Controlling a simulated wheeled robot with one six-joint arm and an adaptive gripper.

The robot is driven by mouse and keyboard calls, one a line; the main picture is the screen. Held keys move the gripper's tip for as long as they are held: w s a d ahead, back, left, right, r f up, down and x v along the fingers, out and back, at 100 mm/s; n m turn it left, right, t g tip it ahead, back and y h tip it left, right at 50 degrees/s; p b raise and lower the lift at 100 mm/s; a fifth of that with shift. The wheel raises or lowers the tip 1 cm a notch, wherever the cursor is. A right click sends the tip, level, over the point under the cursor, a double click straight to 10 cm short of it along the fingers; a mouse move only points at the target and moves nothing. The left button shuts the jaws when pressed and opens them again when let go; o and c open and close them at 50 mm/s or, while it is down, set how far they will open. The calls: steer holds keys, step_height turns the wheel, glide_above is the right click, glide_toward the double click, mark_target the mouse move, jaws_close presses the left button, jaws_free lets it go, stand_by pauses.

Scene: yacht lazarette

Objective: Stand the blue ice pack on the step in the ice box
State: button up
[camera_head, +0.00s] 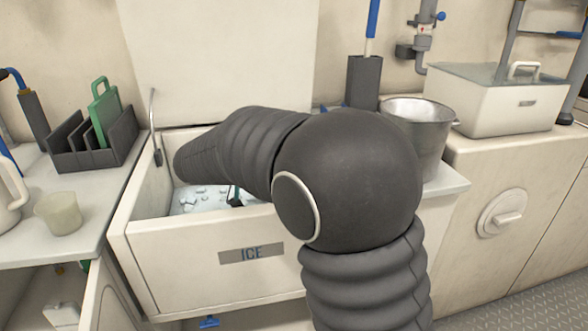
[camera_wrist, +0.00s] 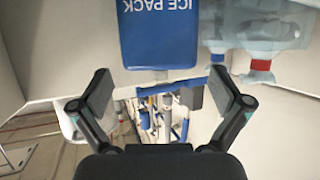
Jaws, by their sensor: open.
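The blue ice pack (camera_wrist: 158,32) shows its lettered face at the top of the wrist view, its text upside down. My gripper (camera_wrist: 163,92) is open, its two fingers wide apart, with nothing between them. The ice pack lies beyond the fingertips and appears clear of both. The ice box (camera_head: 185,258), marked ICE, stands open in the head view with loose ice (camera_head: 203,194) inside. My arm reaches into it and hides much of the inside. The ice pack is hidden in the head view. I cannot make out the step or what the ice pack rests on.
Clear bottles (camera_wrist: 258,35), one with a red cap, are beside the ice pack in the wrist view. A metal bucket (camera_head: 415,135) stands right of the box. A dark rack (camera_head: 95,145) with a green board and a cup (camera_head: 58,213) are on the left counter.

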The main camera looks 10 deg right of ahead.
steer(key=p+v, duration=0.1)
steer(key=v, duration=0.8)
steer(key=shift+s+a, duration=0.15)
steer(key=shift+a, duration=0.1)
steer(key=shift+r, duration=0.1)
